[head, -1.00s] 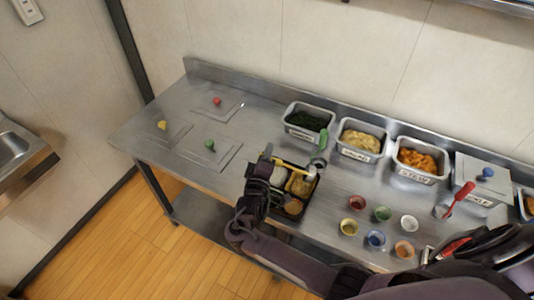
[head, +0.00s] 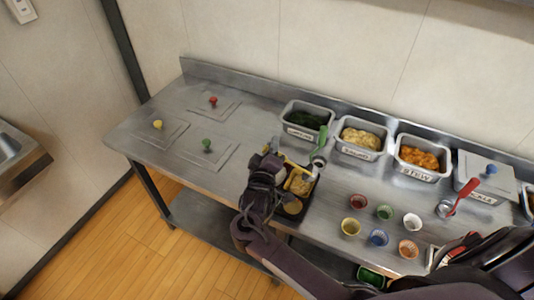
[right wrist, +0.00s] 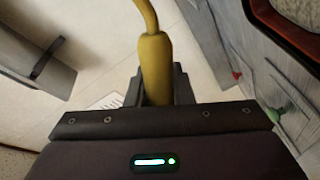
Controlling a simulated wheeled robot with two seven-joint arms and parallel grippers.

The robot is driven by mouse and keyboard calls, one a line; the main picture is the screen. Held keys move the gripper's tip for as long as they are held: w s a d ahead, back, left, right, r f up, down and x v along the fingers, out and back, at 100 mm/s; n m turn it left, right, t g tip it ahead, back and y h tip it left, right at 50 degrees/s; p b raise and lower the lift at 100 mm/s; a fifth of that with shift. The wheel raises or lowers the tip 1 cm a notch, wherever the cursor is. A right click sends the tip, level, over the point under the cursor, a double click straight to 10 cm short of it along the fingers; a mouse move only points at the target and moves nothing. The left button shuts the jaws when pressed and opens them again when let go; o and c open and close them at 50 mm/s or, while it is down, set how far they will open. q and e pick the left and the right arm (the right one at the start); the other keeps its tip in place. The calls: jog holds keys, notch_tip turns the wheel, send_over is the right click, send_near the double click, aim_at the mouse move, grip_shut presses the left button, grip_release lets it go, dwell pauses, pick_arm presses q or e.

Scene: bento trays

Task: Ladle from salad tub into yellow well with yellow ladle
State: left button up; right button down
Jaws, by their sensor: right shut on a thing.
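My right gripper (head: 272,160) is shut on the handle of the yellow ladle (right wrist: 155,65) over the bento tray (head: 305,208). The ladle also shows in the head view (head: 294,164), reaching right across the back of the tray. Its bowl is too small to make out clearly. The tray is dark, with yellowish food (head: 301,185) in a well and more at the front; my gripper hides its left part. I cannot tell which well is yellow. The likely salad tub (head: 360,153), with pale yellow food and a blurred label, stands open behind and right. My left gripper is not in view.
A tub of dark greens (head: 305,131) and a stew tub (head: 420,172) flank it; a lidded tub (head: 486,187) stands farther right. A green ladle (head: 321,140) stands close behind the tray. Several small cups (head: 384,212) sit right. Lids (head: 207,153) lie at left.

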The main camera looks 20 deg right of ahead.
jog(key=s+d+r+m+b, duration=0.1)
jog(key=s+d+r+m, duration=0.6)
jog(key=d+r+m, duration=0.3)
jog(key=shift+s+d+r+m, duration=0.15)
jog(key=shift+d+r+m, duration=0.3)
jog(key=shift+m, duration=0.55)
jog(key=shift+a, duration=0.1)
